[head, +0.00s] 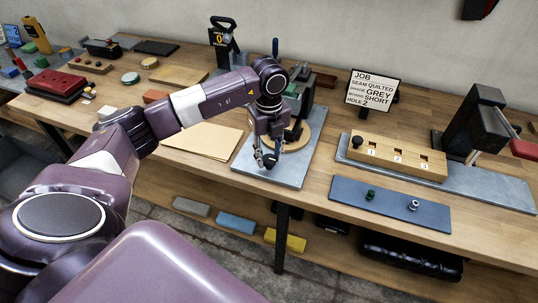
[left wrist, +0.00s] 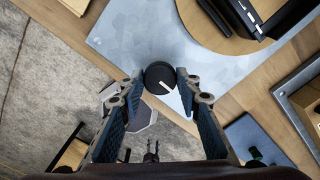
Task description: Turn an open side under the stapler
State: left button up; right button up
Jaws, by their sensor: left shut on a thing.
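My left gripper (head: 266,160) is low over the front of a grey metal plate (head: 300,177). In the left wrist view my left gripper (left wrist: 160,84) is shut on a round black knob (left wrist: 160,72) with a white line, at the plate's edge. A round wooden disc (left wrist: 200,28) lies on the plate beyond the knob, with a black piece (left wrist: 278,22) above it. In the head view my arm partly hides the disc (head: 299,138) and the dark machine (head: 304,98) over it, which looks like the stapler. The open sides cannot be made out. My right gripper is not in view.
A wooden block numbered 1 to 3 (head: 398,160) and a blue mat (head: 390,204) with two small parts lie to the right. A black press (head: 478,120) with a red handle stands farther right. A job card (head: 375,90) stands behind. Tan sheets (head: 200,142) lie left.

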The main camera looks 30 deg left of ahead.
aim_at(269, 158)
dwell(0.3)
pick_arm(q)
jog(key=o, duration=1.2)
jog(key=shift+c, duration=0.2)
jog(key=shift+r, duration=0.1)
notch_tip(269, 158, up, 12)
